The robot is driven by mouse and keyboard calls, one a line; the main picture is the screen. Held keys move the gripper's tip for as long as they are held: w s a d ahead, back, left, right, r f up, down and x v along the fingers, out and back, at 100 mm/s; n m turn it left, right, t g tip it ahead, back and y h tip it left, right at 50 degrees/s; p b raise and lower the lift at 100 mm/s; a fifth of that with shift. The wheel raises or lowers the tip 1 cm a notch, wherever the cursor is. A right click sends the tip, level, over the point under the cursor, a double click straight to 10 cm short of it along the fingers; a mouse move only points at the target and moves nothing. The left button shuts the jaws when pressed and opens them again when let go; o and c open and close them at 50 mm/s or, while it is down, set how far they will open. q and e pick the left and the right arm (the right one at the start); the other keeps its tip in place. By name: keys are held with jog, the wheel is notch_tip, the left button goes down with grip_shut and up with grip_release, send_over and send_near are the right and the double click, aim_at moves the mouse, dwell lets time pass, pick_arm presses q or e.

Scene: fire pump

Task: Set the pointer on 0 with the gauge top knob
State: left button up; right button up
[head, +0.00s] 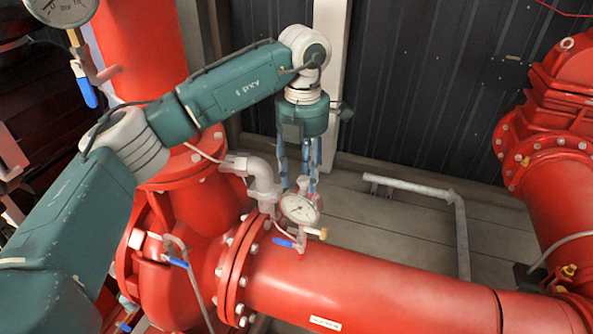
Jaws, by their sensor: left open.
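A small round gauge (299,209) with a white face stands on the red horizontal pipe, tilted toward me. Its pointer is too small to read. The gauge top knob (303,184) is a small red piece at the upper edge of the gauge. My left gripper (299,183) comes down from above, with its blue-grey fingers pointing down just behind and above the gauge, around the knob's height. The fingers are apart, so it is open. I cannot tell whether they touch the knob. My right gripper is not in view.
A blue-handled valve (284,242) sits beside the gauge on the red pipe (370,290). A grey elbow pipe (258,180) is close on the left. Another gauge (62,8) is at the top left. A grey rail (440,192) stands at right over open floor.

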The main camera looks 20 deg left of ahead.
pick_arm(q)
jog(key=shift+w+d, duration=0.1)
jog(key=shift+d, duration=0.05)
jog(key=shift+c, duration=1.3)
jog(key=shift+w, duration=0.15)
jog(key=c, duration=0.4)
jog(key=shift+w+f, duration=0.15)
jog(key=shift+w, duration=0.05)
grip_shut()
jog(key=shift+m+b, duration=0.5)
jog(key=shift+b, duration=0.05)
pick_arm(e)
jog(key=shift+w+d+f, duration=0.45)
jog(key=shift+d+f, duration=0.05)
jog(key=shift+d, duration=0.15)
pick_arm(q)
jog(key=o, duration=0.7)
grip_release()
jog(key=shift+c, duration=0.2)
jog(key=shift+s, duration=0.1)
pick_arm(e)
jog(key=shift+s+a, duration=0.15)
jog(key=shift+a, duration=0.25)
